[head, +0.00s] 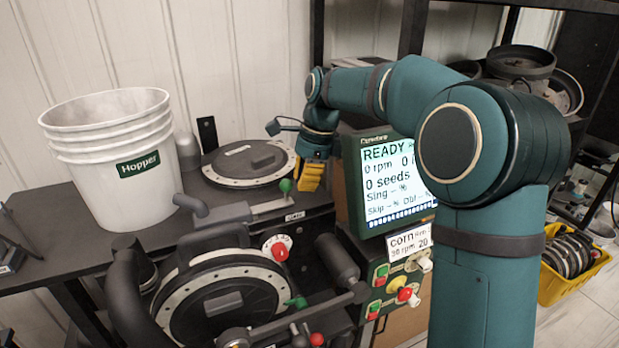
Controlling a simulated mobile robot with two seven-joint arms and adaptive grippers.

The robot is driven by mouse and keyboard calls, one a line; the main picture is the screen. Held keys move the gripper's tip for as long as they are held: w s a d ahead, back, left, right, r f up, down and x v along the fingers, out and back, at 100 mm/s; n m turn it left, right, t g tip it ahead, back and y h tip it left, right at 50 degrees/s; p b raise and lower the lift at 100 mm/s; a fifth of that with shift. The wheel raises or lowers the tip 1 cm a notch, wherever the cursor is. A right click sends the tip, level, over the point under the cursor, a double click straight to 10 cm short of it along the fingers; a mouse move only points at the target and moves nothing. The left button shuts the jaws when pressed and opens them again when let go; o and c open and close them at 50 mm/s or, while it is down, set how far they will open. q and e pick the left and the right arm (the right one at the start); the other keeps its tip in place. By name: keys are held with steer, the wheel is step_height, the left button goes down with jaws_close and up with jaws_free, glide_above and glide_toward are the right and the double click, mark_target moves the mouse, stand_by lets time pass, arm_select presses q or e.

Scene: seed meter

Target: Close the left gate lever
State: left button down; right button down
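The seed meter (222,297) stands at the lower middle of the head view, with a round dark cover and pale ring. A grey lever (262,208) with a green knob (285,186) sticks up above it. A second green handle (297,302) is at the cover's right edge, and a red knob (317,339) is at the bottom edge. I cannot tell which one is the left gate lever. My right gripper (310,177) points down with yellow fingertips, just right of and above the upper green knob; contact and finger opening are unclear. My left gripper is not in view.
A white hopper bucket stack (115,143) stands on the dark table (90,228) at left. A round lid (249,163) lies behind the meter. The READY display (392,180) and button box (397,285) stand beside my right arm. A yellow crate (565,285) is on the floor at right.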

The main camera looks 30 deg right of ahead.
mark_target(274, 208)
steer(key=a+p, duration=0.2)
steer(key=a, duration=0.4)
steer(key=shift+w+p, duration=0.15)
steer(key=shift+p, duration=0.25)
steer(key=shift+d, duration=0.15)
